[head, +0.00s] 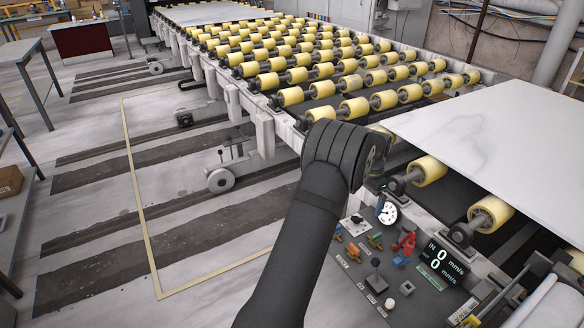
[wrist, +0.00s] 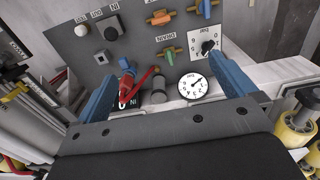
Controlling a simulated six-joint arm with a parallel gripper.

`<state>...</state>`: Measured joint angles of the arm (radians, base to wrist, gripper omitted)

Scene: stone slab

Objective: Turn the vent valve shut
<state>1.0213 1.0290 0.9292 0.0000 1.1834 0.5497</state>
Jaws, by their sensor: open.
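In the wrist view, my gripper (wrist: 166,66) is open and empty, its two blue fingers spread wide over the control panel (wrist: 120,60). Small valve handles stand on the panel: an orange one (wrist: 160,18), an orange and green one (wrist: 168,53) between the fingers, and a blue one (wrist: 205,8) farther up. I cannot read which is the vent valve. A round white gauge (wrist: 193,86) lies nearer the palm. In the head view, the handles include an orange one (head: 338,236) and a green and orange one (head: 375,240). My wrist hides the fingers there.
Open floor (head: 190,210) lies left.

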